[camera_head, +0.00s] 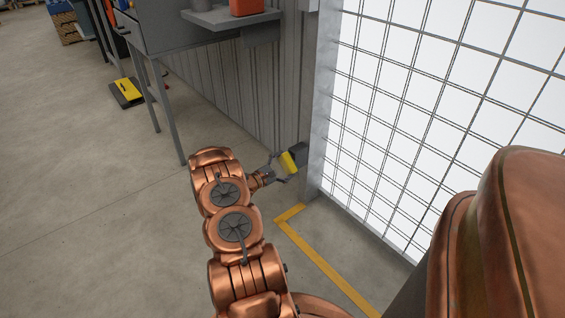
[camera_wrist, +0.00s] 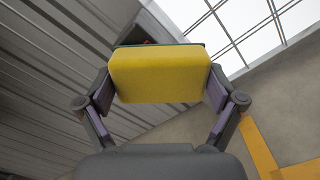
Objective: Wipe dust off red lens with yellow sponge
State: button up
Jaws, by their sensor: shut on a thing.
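The yellow sponge (camera_head: 288,162) is held between the fingers of my gripper (camera_head: 285,169), beside the corrugated wall near the metal post. In the wrist view the sponge (camera_wrist: 159,76) fills the space between both finger pads. Directly beyond the sponge is a dark housing (camera_head: 299,153) on the wall side by the post. In the wrist view only a dark edge of this housing shows above the sponge, with a trace of red. The face of the red lens is hidden by the sponge. I cannot tell whether the sponge touches it, and no dust is visible.
A grey bench (camera_head: 165,30) with a shelf and a red-orange object (camera_head: 245,7) stands along the wall, upper left. A yellow and black item (camera_head: 127,92) lies on the floor by it. A gridded window (camera_head: 440,110) is at right, with a yellow floor line (camera_head: 320,262) below.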

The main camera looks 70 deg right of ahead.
jog(key=shift+s+a, duration=0.35)
jog(key=shift+s, duration=0.2)
jog(key=shift+d, duration=0.1)
jog(key=shift+w+d, duration=0.8)
jog(key=shift+w, duration=0.2)
jog(key=shift+c, duration=0.5)
jog(key=shift+w+d, duration=0.4)
jog(key=shift+w, duration=0.1)
jog(key=shift+c, duration=0.7)
jog(key=shift+r, duration=0.1)
jog(key=shift+c, duration=0.5)
jog(key=shift+p+v, duration=0.5)
jog(key=shift+v, duration=2.6)
